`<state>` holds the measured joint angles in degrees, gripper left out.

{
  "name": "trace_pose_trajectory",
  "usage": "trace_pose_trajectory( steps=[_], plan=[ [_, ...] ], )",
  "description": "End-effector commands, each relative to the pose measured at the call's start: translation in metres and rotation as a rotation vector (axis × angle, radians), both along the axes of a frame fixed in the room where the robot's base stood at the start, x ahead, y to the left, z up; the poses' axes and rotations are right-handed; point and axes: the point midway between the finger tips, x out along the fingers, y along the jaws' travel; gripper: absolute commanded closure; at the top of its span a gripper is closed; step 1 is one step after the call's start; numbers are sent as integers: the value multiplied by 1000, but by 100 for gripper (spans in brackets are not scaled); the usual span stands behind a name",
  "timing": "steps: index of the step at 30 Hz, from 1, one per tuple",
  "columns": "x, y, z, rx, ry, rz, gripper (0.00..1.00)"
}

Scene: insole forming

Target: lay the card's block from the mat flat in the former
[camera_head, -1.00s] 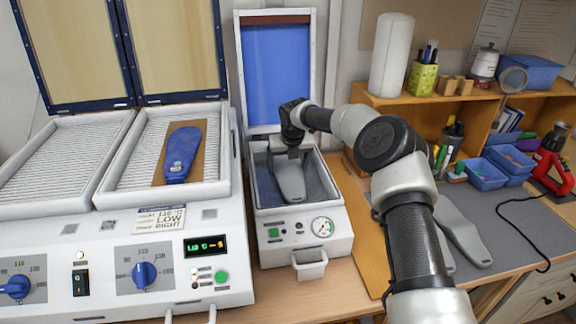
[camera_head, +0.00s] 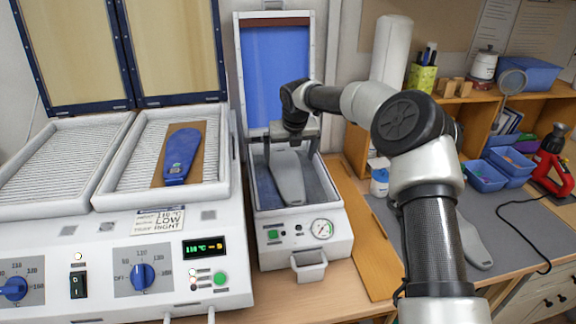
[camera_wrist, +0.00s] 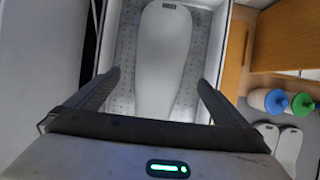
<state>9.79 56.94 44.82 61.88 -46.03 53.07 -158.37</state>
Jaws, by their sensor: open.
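A grey foot-shaped block (camera_head: 288,178) lies in the open former (camera_head: 338,212), and looks flat on its speckled floor. In the wrist view the block (camera_wrist: 162,65) lies lengthwise between the former's walls, with a small dark label at its far end. My gripper (camera_head: 292,142) is open and empty above the block; its fingers (camera_wrist: 158,82) stand apart on either side of it. The card (camera_head: 158,219) on the heater's front reads LOW and RIGHT; its smaller print is hard to read. Another grey block (camera_head: 472,242) lies on the mat (camera_head: 515,240), partly behind my arm.
The heater (camera_head: 75,235) stands open at the left, with a blue insole (camera_head: 182,155) on a brown sheet in its right tray. The former's blue-faced lid (camera_head: 278,75) stands raised behind. A wooden shelf (camera_head: 470,100), blue bins (camera_head: 485,175) and a red tool (camera_head: 552,165) are at the right.

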Motion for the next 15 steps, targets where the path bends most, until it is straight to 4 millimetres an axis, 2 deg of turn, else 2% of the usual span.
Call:
trace_pose_trajectory(
  steps=[3, 6, 10, 15],
  plan=[
    [-8, -3, 22, -2, -3, 0, 0],
    [-14, -4, 34, -1, 0, 1, 0],
    [-18, -4, 44, 0, -1, 1, 0],
    [-19, -4, 46, 0, 1, 1, 0]
  ],
)
